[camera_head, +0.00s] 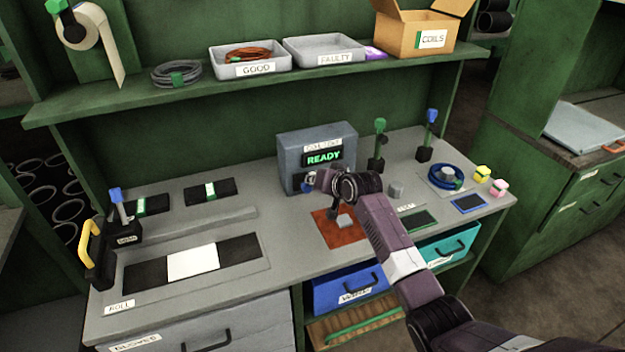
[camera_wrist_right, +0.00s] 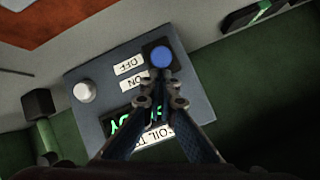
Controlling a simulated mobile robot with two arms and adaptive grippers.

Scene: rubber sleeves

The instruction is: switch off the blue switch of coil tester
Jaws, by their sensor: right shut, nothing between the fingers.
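The coil tester (camera_head: 290,157) is a grey box at the back of the bench, its green display reading READY. In the right wrist view the coil tester (camera_wrist_right: 195,105) appears upside down. Its blue switch (camera_wrist_right: 161,57) is a round blue knob on a dark base, beside labels OFF and ON, roughly level with OFF. In the head view my right gripper (camera_head: 318,180) is in front of the tester's lower face and hides part of the switch. My right gripper (camera_wrist_right: 159,76) is shut and empty, its fingertips close to the blue knob; contact is unclear. My left gripper is not in view.
A white knob (camera_wrist_right: 85,92) is also on the tester's face. A green-topped lever (camera_head: 379,140) and a blue-topped lever (camera_head: 430,130) stand to its right. An orange-brown mat (camera_head: 338,236) lies in front. Shelf trays (camera_head: 285,70) are above.

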